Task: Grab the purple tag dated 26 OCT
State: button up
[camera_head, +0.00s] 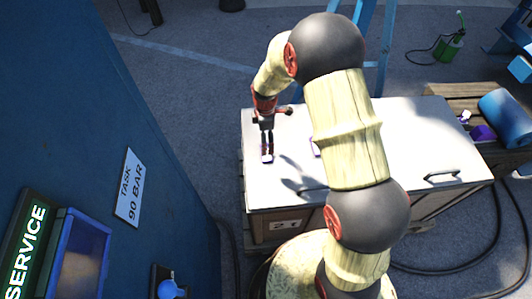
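My gripper (267,153) points down over the left part of the white worktop (400,140). A small purple-and-white piece (267,158), which looks like a tag, is right at its fingertips. The fingers look close together, but I cannot tell whether they grip the piece or only stand over it. A second purple-edged piece (314,147) lies on the worktop to the right, partly hidden behind my arm. No date is readable on either piece.
A purple object (483,133) and a blue roll (506,118) sit on a wooden pallet (455,92) at the right. A black hose (430,270) lies on the floor at the lower right.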

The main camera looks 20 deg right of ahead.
notch_tip(320, 180, down, 3)
jog(key=shift+a+f+b, duration=0.1)
jog(key=shift+f+b, duration=0.1)
jog(key=shift+b, duration=0.2)
jog(key=f, duration=0.1)
jog(key=f+b, duration=0.1)
jog(key=f, duration=0.2)
jog(key=shift+s+a+b, duration=0.25)
jog(key=shift+a+b, duration=0.05)
jog(key=shift+a, duration=0.1)
jog(key=shift+f, duration=0.45)
jog(key=shift+r, duration=0.1)
jog(key=shift+c, duration=1.3)
jog(key=shift+s, duration=0.15)
jog(key=c, duration=0.7)
jog(key=shift+c, duration=1)
